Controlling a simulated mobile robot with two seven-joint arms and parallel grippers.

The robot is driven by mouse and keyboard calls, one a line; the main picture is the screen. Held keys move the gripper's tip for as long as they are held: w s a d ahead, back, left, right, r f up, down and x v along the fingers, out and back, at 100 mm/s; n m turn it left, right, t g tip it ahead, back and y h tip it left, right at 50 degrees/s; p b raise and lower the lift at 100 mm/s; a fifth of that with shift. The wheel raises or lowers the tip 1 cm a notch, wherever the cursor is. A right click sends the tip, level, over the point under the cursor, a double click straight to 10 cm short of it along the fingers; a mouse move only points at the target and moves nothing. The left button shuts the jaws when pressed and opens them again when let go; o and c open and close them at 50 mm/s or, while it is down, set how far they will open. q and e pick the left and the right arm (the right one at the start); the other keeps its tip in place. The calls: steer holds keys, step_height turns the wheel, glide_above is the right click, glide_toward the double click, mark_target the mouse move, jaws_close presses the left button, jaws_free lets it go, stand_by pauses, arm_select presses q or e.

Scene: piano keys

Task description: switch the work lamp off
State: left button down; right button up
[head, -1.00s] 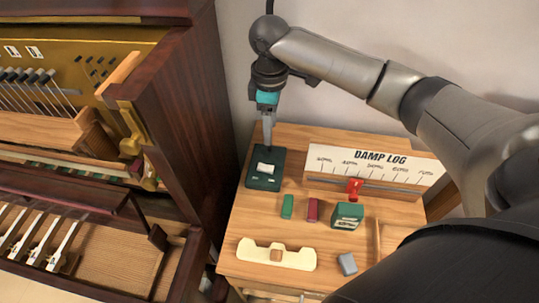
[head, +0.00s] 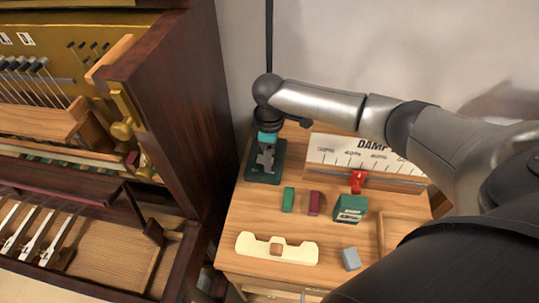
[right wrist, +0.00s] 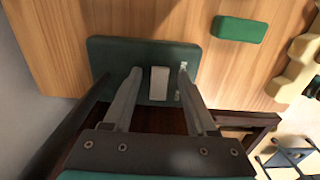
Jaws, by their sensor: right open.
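A dark green switch box (head: 256,177) lies on the wooden table beside the piano; it also shows in the right wrist view (right wrist: 105,50). My right gripper (head: 265,165) is over the box, pointing down. In the right wrist view my right gripper (right wrist: 159,72) is open, with one finger on each side of the rocker and nothing held. Whether a finger touches the rocker I cannot tell. In the head view the gripper hides most of the rocker. The lamp itself cannot be made out. My left gripper is out of view.
On the table (head: 240,220) are a green block (head: 288,199), a dark red block (head: 314,203), a green box (head: 350,208), a grey block (head: 350,259), a cream holder (head: 252,245) and the DAMP LOG board (head: 335,150). The open piano (head: 175,110) stands close on the left.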

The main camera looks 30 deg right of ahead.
steer(key=shift+c, duration=0.2)
jaws_close()
stand_by(0.4)
